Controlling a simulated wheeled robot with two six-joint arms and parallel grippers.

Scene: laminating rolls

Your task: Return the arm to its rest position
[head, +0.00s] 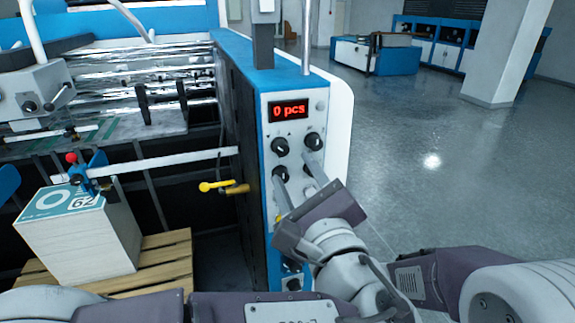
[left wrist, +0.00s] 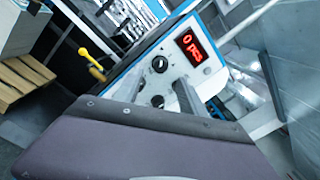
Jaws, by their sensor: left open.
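My left gripper (head: 296,170) is open and empty in front of the control panel (head: 328,107) of the laminating machine. Its two grey fingers point at the panel's knobs and overlap the lower ones in the head view. Whether the fingertips touch the panel I cannot tell. The fingers also show in the left wrist view (left wrist: 197,97), in front of the panel face. A red display (head: 289,110) on the panel reads "0 pcs". Black knobs (head: 280,147) sit below it. The lower part of the panel is hidden by my gripper and wrist. My right gripper is not in view.
A yellow lever (head: 215,186) sticks out left of the panel. A stack of printed sheets (head: 80,245) stands on a wooden pallet (head: 165,262) at the lower left. The grey floor (head: 430,130) right of the machine is open, with a white pillar (head: 505,55) farther back.

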